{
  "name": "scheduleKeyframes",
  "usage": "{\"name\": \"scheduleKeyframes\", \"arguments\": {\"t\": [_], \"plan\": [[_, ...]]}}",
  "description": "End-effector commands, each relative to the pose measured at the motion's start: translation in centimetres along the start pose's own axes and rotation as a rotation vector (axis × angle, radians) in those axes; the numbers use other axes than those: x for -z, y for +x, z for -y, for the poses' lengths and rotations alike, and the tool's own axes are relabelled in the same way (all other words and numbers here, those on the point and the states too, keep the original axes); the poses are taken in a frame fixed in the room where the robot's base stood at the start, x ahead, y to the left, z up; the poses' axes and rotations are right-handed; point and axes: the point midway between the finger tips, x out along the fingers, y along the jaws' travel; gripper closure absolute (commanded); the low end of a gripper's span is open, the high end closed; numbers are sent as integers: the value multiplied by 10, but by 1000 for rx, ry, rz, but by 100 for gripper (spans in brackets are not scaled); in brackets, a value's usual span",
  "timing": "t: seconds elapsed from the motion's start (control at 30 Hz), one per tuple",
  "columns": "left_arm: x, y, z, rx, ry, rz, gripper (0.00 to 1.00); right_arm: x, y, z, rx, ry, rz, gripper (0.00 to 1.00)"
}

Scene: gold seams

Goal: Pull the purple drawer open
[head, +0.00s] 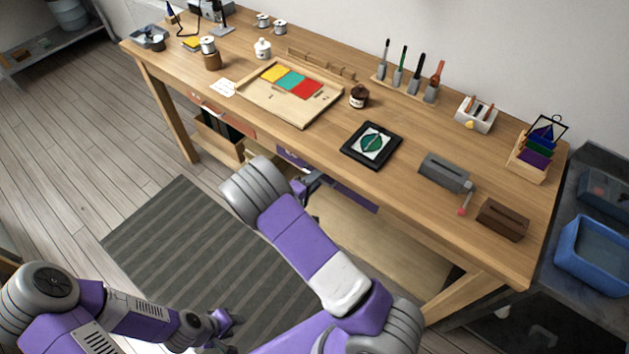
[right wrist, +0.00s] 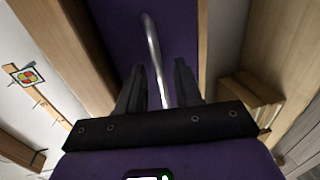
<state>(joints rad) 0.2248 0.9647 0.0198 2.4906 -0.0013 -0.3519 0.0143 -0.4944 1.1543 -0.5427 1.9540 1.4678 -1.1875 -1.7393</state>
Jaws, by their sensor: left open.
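The purple drawer (head: 362,203) is under the front edge of the workbench, and my right arm hides much of it in the head view. In the right wrist view its purple front (right wrist: 112,25) fills the upper middle, with a metal bar handle (right wrist: 152,45) running down it. My right gripper (right wrist: 162,80) is open, its two dark fingers on either side of the handle with a gap showing. In the head view my right gripper (head: 312,182) is at the drawer front. My left gripper (head: 228,322) is open and empty, low over the floor mat, away from the drawer.
The workbench (head: 300,140) holds a wooden tray (head: 300,120), a black-framed piece (head: 371,145), a grey block (head: 445,172) and a brown block (head: 502,219). An orange-red drawer (head: 222,116) is further left. A striped mat (head: 160,235) covers clear floor in front.

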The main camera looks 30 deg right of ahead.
Motion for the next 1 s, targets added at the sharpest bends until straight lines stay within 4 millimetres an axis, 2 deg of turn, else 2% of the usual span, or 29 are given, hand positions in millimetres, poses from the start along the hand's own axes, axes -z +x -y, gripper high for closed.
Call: {"name": "scheduleKeyframes", "arguments": {"t": [0.1,0.33,1.0], "plan": [[0,0,0,0,0,0,57,0,0,0,0,0,0,65],[0,0,0,0,0,0,57,0,0,0,0,0,0,100],[0,0,0,0,0,0,57,0,0,0,-1,0,0,100]]}}
